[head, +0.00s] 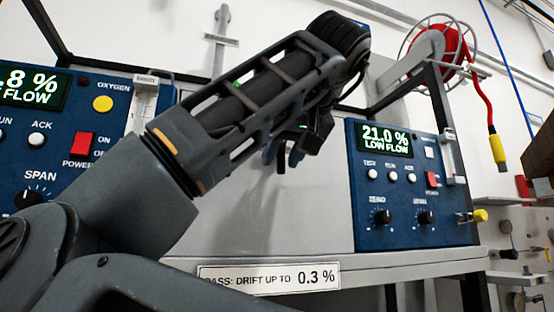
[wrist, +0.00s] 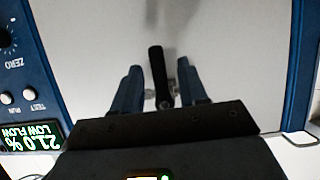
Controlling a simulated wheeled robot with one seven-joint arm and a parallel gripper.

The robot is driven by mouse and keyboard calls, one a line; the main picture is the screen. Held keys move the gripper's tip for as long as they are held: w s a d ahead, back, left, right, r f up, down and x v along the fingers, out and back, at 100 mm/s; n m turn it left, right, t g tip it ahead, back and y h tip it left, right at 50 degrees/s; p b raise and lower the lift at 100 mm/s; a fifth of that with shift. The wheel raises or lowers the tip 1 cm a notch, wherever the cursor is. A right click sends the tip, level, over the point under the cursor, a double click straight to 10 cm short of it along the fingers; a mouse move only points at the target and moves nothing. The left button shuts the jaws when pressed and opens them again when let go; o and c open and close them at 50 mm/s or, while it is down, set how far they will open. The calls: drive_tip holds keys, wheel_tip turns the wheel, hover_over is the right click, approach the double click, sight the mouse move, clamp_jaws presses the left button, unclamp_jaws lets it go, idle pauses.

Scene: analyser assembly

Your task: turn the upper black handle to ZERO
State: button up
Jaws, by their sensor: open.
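A black bar-shaped handle (wrist: 157,72) with a small silver fitting at its base shows in the wrist view against a plain grey panel. It runs roughly upright in that picture. My gripper (wrist: 160,80) is open, with one blue finger on each side of the handle; I cannot tell whether either finger touches it. In the head view my gripper (head: 283,152) is in front of the grey panel between the two blue analysers, and my arm hides most of that area. I see no second black handle and no ZERO mark beside this one.
The right blue analyser (head: 365,238) reads 21.0 % LOW FLOW and has black knobs, one labelled ZERO (head: 381,217). The left blue analyser (head: 62,160) is partly behind my arm. A label strip (head: 270,277) reads 0.3 %. A red hose reel (head: 447,45) hangs at the upper right.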

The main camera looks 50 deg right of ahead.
drive_tip(key=shift+x, duration=1.5)
clamp_jaws()
